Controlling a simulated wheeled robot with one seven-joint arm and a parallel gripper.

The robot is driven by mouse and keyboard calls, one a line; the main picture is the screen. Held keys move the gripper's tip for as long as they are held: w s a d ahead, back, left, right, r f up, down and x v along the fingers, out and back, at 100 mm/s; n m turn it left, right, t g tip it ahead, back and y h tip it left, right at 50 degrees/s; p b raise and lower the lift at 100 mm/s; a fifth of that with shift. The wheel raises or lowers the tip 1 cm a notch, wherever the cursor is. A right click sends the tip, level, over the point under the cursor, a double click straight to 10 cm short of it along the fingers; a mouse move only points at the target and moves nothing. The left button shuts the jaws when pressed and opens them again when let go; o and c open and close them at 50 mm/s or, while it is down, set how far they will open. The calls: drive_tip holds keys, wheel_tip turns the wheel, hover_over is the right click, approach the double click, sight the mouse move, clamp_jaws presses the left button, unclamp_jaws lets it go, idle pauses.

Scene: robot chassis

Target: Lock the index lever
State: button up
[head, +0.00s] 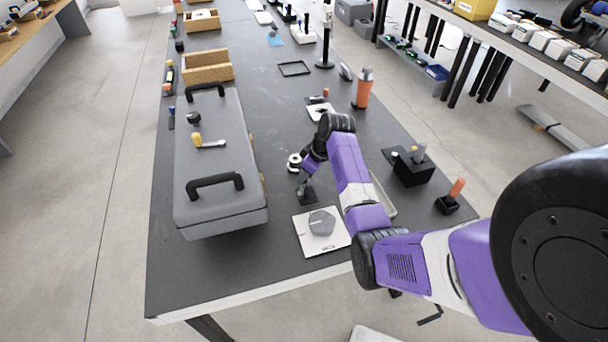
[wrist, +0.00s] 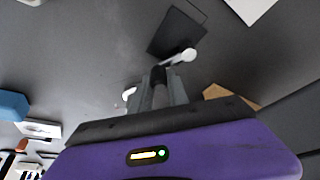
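The index lever has a pale metal arm and pivot (wrist: 188,55) on a dark square plate (wrist: 174,33) in the wrist view. The plate also shows in the head view (head: 308,196), on the table to the right of the grey case. My gripper (wrist: 159,78) has its two grey fingers on either side of the lever's dark knob, and the knob fills the gap between them. In the head view my gripper (head: 303,184) points down at the plate; the lever itself is mostly hidden there by my gripper.
The long grey case (head: 222,165) with black handles and a yellow-knobbed lever (head: 207,142) stands left of my arm. A white plate with a grey hexagonal piece (head: 322,222) lies nearer the front edge. A black box (head: 413,168) and an orange bottle (head: 364,88) stand to the right.

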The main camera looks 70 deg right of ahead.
clamp_jaws()
drive_tip(key=shift+w+a+n+y, duration=0.1)
drive_tip(key=shift+w+n+y, duration=0.3)
drive_tip(key=shift+n, duration=0.5)
drive_tip(key=o, duration=0.8)
unclamp_jaws()
drive_tip(key=v, duration=0.8)
drive_tip(key=shift+b, duration=0.4)
drive_tip(key=shift+f, duration=0.15)
